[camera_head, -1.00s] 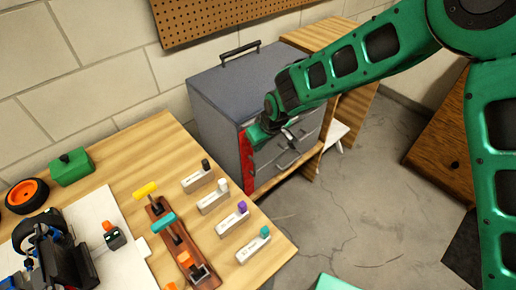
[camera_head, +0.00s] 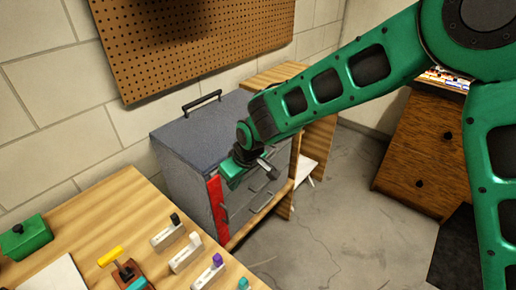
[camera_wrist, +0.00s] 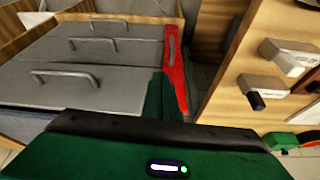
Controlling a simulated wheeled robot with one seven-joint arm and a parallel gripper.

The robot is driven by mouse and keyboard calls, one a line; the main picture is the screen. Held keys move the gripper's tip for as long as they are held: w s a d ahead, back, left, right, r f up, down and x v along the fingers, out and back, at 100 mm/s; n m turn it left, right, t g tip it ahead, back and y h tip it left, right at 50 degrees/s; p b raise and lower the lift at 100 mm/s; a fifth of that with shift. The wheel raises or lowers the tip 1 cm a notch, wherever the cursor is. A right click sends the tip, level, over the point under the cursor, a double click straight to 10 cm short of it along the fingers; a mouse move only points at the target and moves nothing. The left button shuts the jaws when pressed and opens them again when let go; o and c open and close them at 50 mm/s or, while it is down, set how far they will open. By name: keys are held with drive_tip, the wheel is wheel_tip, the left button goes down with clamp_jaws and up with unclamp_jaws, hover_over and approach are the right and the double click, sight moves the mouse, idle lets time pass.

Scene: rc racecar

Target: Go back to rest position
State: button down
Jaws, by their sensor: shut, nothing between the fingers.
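My gripper (camera_head: 230,172) hangs in front of the grey drawer cabinet (camera_head: 196,136), near its upper front edge and a red upright strip (camera_head: 217,208). It is shut and holds nothing. The green arm reaches in from the right. In the wrist view, part of my green gripper (camera_wrist: 160,98) shows beside the red strip (camera_wrist: 176,70). The cabinet's drawer fronts (camera_wrist: 125,65) with metal handles lie to the left there. I cannot tell whether the gripper touches the cabinet.
A wooden table (camera_head: 90,222) at the lower left carries several small labelled blocks and a green box (camera_head: 26,237). A pegboard (camera_head: 190,45) hangs on the wall behind. A brown wooden cabinet (camera_head: 418,150) stands at the right. Concrete floor (camera_head: 345,200) is open between.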

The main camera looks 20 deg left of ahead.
drive_tip(key=shift+d, duration=0.1)
drive_tip(key=w+d+r+m+h, duration=0.1)
drive_tip(key=w+d+r+m, duration=0.2)
drive_tip(key=d, duration=0.6)
drive_tip(key=w+d+r+h, duration=0.1)
drive_tip(key=w+d+r, duration=0.25)
drive_tip(key=d, duration=0.55)
drive_tip(key=d+r+m+h, duration=0.1)
drive_tip(key=d+r+m, duration=0.1)
drive_tip(key=d, duration=0.8)
drive_tip(key=d+r+m+h, duration=0.1)
drive_tip(key=d+r+m, duration=0.15)
drive_tip(key=d, duration=0.85)
drive_tip(key=s+d+r+m, duration=0.25)
drive_tip(key=s+d, duration=0.35)
drive_tip(key=d, duration=0.3)
drive_tip(key=s+d+r+m, duration=0.1)
drive_tip(key=s+d+m, duration=0.2)
drive_tip(key=s+d, duration=0.35)
drive_tip(key=s+d+m+g, duration=0.2)
drive_tip(key=s+d+m, duration=0.3)
drive_tip(key=s+d, duration=0.4)
drive_tip(key=s, duration=0.6)
drive_tip(key=shift+s+m, duration=0.3)
drive_tip(key=shift+s, duration=0.05)
drive_tip(key=shift+f, duration=0.1)
